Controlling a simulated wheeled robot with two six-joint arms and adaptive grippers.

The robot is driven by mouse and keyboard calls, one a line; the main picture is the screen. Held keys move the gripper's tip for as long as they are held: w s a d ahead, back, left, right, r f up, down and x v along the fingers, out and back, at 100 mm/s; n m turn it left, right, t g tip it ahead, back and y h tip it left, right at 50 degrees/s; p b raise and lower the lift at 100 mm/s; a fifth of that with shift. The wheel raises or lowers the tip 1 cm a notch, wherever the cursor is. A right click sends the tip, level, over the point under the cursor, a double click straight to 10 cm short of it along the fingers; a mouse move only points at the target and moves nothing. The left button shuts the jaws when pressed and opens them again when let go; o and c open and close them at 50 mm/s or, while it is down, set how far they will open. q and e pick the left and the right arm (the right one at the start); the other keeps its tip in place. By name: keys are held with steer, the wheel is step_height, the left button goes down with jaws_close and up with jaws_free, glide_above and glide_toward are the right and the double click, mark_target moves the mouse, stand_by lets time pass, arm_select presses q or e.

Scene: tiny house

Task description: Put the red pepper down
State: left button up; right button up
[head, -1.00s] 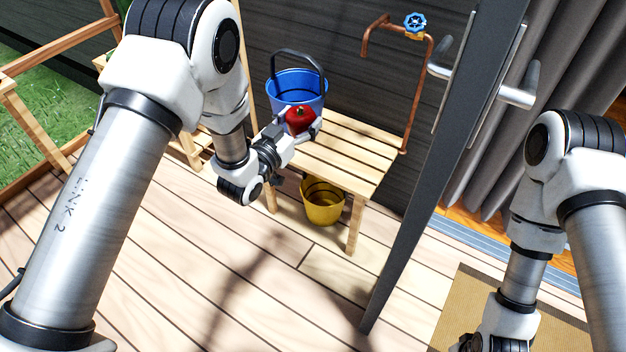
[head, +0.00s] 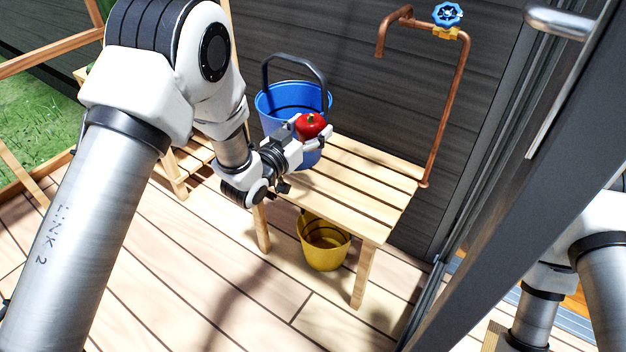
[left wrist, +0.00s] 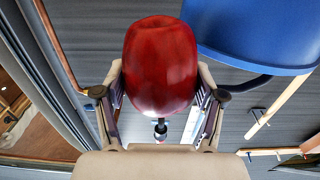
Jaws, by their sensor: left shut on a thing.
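The red pepper (head: 310,125) is held between the fingers of my left gripper (head: 313,138), in front of the blue bucket. In the left wrist view the red pepper (left wrist: 160,65) fills the space between the two fingers, with a finger against each side. My left gripper is above the left end of the slatted wooden bench (head: 365,190). Whether the pepper touches anything below it cannot be told. My right arm is partly in view at the right edge, behind the dark door frame, but its gripper is not visible.
The blue bucket (head: 283,103) stands at the bench's left end, close to my left gripper. A yellow bucket (head: 323,243) is on the deck under the bench. A copper pipe with a blue valve (head: 447,14) rises behind the right end. The bench's middle and right are clear.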

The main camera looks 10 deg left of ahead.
arm_select(q)
step_height(320, 180, down, 15)
steer(key=b, duration=0.6)
steer(key=shift+r, duration=0.25)
steer(key=shift+f, duration=0.1)
steer(key=o, duration=0.8)
steer(key=shift+f, duration=0.1)
steer(key=o, duration=0.4)
steer(key=shift+c, duration=0.2)
